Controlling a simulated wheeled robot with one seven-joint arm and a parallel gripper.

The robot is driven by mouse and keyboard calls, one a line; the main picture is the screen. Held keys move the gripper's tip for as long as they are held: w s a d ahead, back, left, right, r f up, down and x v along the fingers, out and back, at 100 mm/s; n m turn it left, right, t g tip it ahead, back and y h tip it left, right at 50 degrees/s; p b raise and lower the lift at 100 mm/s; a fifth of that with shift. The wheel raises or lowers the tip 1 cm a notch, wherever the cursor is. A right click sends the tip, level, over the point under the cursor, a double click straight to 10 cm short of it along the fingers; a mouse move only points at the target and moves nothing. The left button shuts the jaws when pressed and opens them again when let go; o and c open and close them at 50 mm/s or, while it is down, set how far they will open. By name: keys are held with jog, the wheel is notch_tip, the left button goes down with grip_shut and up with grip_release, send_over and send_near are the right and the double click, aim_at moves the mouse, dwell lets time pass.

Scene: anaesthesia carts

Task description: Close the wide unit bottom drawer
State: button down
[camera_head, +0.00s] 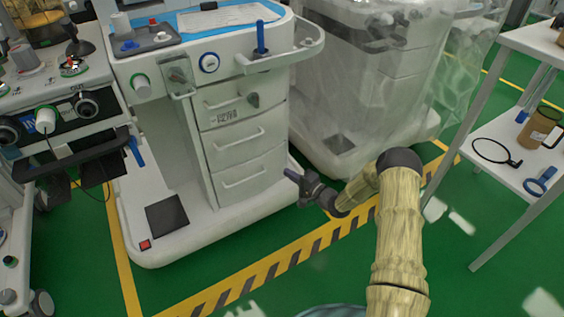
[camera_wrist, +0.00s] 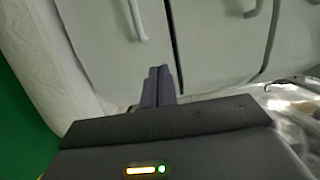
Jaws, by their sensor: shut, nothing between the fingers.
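The wide unit is the white cart (camera_head: 205,172) in the head view, with several stacked drawers. Its bottom drawer (camera_head: 262,169) is the lowest front with a curved handle and looks nearly flush; I cannot tell whether a small gap remains. In the wrist view the bottom drawer seems to be the left pale panel (camera_wrist: 100,45), beside the cart base, with a dark seam separating it from the panel to its right. My gripper (camera_head: 289,174) is shut and empty, just right of the bottom drawer; its fingers (camera_wrist: 158,85) overlap the panels' lower edge in the wrist view. Contact is unclear.
A plastic-covered unit (camera_head: 355,90) stands close behind and right of my gripper. A white shelf table (camera_head: 515,165) is at the right. Another equipment cart (camera_head: 55,85) is at the left. Green floor with a striped yellow line (camera_head: 270,265) lies open in front.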

jog(key=v, duration=0.2)
jog(key=p+v, duration=0.1)
jog(key=v, duration=0.1)
jog(key=shift+s, duration=0.45)
